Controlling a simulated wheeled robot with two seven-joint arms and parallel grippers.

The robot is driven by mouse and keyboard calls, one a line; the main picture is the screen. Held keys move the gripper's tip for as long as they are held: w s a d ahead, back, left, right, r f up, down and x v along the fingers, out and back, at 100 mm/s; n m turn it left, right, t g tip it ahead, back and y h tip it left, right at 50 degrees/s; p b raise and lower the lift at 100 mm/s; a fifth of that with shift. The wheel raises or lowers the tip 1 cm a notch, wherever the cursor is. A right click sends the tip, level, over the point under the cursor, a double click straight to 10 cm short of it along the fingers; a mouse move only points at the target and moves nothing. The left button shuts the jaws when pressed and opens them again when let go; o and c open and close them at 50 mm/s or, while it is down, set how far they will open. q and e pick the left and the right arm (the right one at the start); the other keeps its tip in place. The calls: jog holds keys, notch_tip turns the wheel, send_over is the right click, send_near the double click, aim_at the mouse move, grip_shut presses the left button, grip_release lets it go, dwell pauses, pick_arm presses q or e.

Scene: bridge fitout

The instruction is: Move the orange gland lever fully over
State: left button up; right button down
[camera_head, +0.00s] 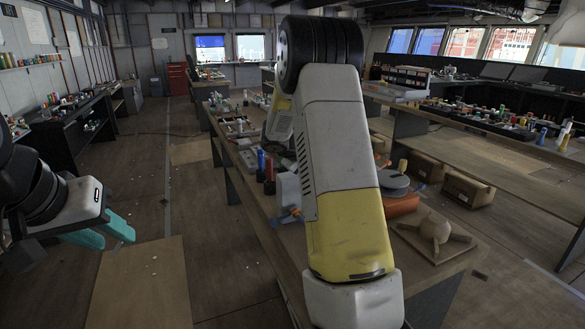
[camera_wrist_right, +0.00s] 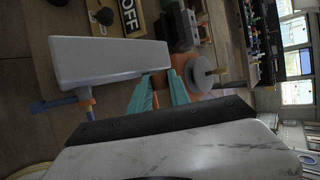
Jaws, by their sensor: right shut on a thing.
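My right gripper (camera_wrist_right: 161,76) has its teal fingers closed on a small orange piece, which looks like the orange gland lever (camera_wrist_right: 159,83), beside a grey round disc (camera_wrist_right: 201,74). The fingers cover much of the lever, so its angle cannot be told. In the head view my right arm hides this gripper; the grey disc (camera_head: 392,183) and an orange body (camera_head: 402,205) under it show right of the arm. My left gripper (camera_head: 103,235) hangs at the left over the floor, its teal fingers apart and empty.
A pale grey box (camera_wrist_right: 105,60) with a blue and orange fitting (camera_wrist_right: 70,103) lies close left of the right fingers. An "OFF" plate (camera_wrist_right: 125,15) is above it. Red and blue cylinders (camera_head: 265,165) stand on the bench. Cardboard boxes (camera_head: 467,189) sit at the right.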

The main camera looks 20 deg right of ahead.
jog(key=shift+d+r, duration=0.55)
jog(key=shift+d, duration=0.25)
jog(key=c, duration=1.2)
grip_release()
jog(key=shift+d+f, duration=0.1)
jog(key=shift+f, duration=0.1)
jog(key=shift+a+f, duration=0.1)
jog(key=shift+a, duration=0.2)
jog(key=v, duration=0.7)
jog(key=shift+s+a, duration=0.15)
jog(key=shift+a, duration=0.2)
jog(key=shift+r, duration=0.25)
